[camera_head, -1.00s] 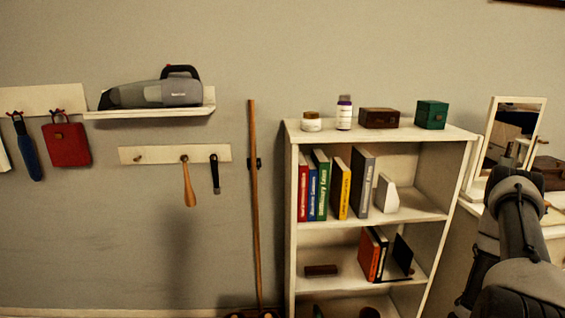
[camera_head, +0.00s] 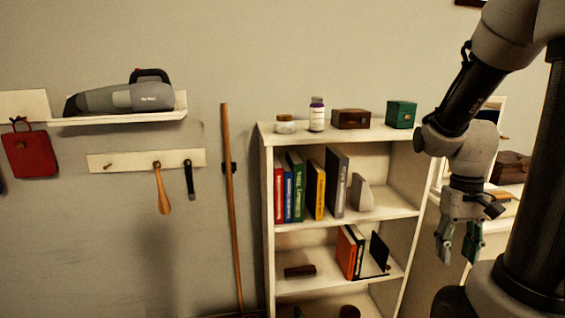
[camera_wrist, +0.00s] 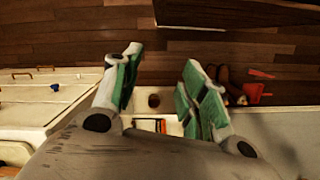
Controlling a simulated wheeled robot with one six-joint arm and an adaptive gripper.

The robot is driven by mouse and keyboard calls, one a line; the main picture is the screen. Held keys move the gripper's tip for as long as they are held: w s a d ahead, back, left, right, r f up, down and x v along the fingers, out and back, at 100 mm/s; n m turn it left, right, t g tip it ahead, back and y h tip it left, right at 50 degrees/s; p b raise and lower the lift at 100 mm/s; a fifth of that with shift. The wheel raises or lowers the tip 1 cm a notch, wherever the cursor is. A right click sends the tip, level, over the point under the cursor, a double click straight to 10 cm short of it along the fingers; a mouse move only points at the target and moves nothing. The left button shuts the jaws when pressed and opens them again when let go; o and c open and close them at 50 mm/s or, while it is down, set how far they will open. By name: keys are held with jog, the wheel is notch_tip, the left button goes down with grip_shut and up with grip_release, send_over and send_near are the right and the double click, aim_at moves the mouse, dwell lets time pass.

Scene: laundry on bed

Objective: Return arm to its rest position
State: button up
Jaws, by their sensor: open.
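My gripper (camera_head: 459,245) hangs at the right of the head view, pointing down, with its fingers apart and nothing between them. It is in front of the right side of the white bookshelf and the white dresser. My arm is folded above it, with the upper links at the top right. In the wrist view my gripper (camera_wrist: 160,88) shows two green-padded fingers spread wide. Between and beyond them are part of the shelf and the wooden floor (camera_wrist: 230,45).
The white bookshelf (camera_head: 340,232) holds books, a white bottle (camera_head: 317,115), a brown box (camera_head: 351,119) and a green box (camera_head: 401,114). A handheld vacuum (camera_head: 120,97) lies on a wall shelf. A long wooden pole (camera_head: 231,210) leans on the wall. A dresser (camera_wrist: 30,100) shows in the wrist view.

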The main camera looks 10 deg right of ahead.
jog(key=s+a+r+n+t, duration=0.2)
jog(key=a+r+t, duration=0.4)
jog(key=r, duration=0.7)
jog(key=shift+s+a+r+n, duration=0.2)
jog(key=shift+s+a+n, duration=0.25)
jog(key=shift+a, duration=0.65)
